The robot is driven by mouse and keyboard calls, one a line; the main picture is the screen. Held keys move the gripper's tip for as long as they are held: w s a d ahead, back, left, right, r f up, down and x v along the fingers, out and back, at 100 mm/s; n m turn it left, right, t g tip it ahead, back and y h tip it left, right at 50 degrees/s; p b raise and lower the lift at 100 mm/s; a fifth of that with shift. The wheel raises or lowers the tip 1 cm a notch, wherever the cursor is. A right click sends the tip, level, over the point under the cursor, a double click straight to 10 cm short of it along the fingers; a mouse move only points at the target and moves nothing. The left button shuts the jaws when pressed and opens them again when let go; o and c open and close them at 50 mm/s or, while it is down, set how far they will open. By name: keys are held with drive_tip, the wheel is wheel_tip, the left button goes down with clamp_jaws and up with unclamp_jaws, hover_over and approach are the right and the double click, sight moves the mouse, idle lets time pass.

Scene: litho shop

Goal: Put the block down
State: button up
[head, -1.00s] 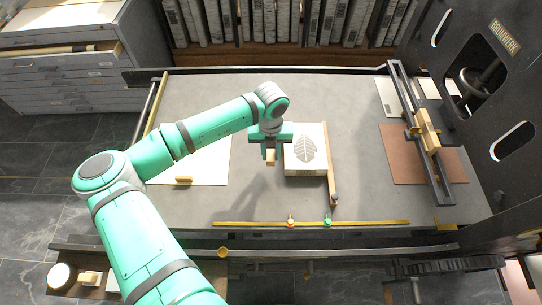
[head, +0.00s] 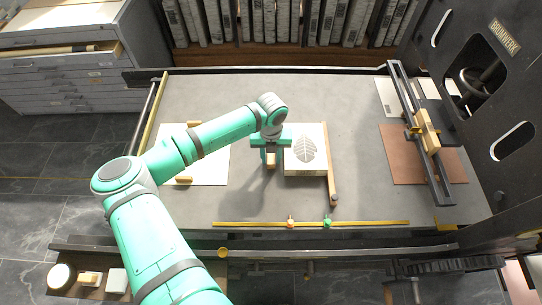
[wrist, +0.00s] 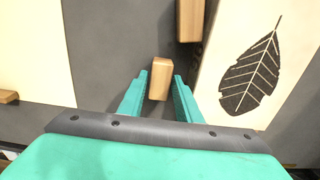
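A small pale wooden block (wrist: 159,79) stands between the fingertips of my gripper (wrist: 160,82) in the wrist view. A narrow gap shows on each side of it, so the fingers look open around the block. In the head view my gripper (head: 270,154) points down over the grey press bed (head: 375,195), and the block (head: 270,161) shows below the palm. Whether the block's underside touches the bed cannot be told. The pale slab with a dark leaf print (head: 292,170) lies close to the right of the gripper; it also shows in the wrist view (wrist: 222,60).
A second wooden piece (wrist: 190,18) lies beyond the block, beside the leaf slab. A white sheet (head: 212,165) with small wooden pieces lies left. A wooden bar (head: 333,190) runs along the slab's right side. A brass strip (head: 375,222) lies in front. A black frame (head: 440,180) stands right.

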sight(270, 158)
drive_tip(key=shift+o, duration=0.5)
wheel_tip(270, 158, up, 12)
drive_tip(key=shift+r, duration=0.2)
drive_tip(key=shift+a+f, duration=0.1)
idle(0.5)
